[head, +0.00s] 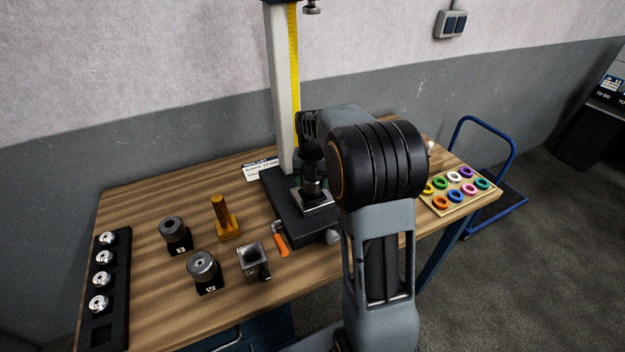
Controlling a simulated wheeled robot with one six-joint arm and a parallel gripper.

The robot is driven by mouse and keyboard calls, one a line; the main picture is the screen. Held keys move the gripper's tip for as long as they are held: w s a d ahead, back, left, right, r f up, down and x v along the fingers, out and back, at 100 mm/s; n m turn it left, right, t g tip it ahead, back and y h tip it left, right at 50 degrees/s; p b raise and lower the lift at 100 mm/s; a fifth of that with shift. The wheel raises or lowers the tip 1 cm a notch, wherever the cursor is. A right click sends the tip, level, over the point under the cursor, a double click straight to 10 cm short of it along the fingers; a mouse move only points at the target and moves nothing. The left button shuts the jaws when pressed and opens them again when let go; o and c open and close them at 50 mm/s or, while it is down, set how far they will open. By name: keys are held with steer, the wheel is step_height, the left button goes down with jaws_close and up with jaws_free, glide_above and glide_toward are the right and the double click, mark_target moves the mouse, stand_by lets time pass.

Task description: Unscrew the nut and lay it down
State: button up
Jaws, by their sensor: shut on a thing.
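My gripper (313,183) points down over a square grey metal block (316,202) on a black base plate (277,197), at the middle of the bench. It is shut on a small dark thing at the block's top, which I take to be the nut. The fingers and my arm largely hide it. I cannot tell whether it still sits on a thread or is clear of it.
On the wooden bench (150,262) stand a column with a yellow scale (293,80), an amber post (219,208), two dark cylinders (172,228) (203,264), a hollow grey block (250,252), an orange-handled tool (280,238), a black rack (103,335) and a ring tray (448,212).

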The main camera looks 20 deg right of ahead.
steer(key=o, duration=0.5)
steer(key=shift+w, duration=0.1)
steer(key=o, duration=0.3)
steer(key=shift+w+a, duration=0.1)
steer(key=shift+a, duration=0.1)
steer(key=shift+o, duration=1.3)
steer(key=shift+d, duration=0.15)
steer(key=shift+r, duration=0.1)
step_height(320, 180, up, 14)
steer(key=shift+b, duration=0.3)
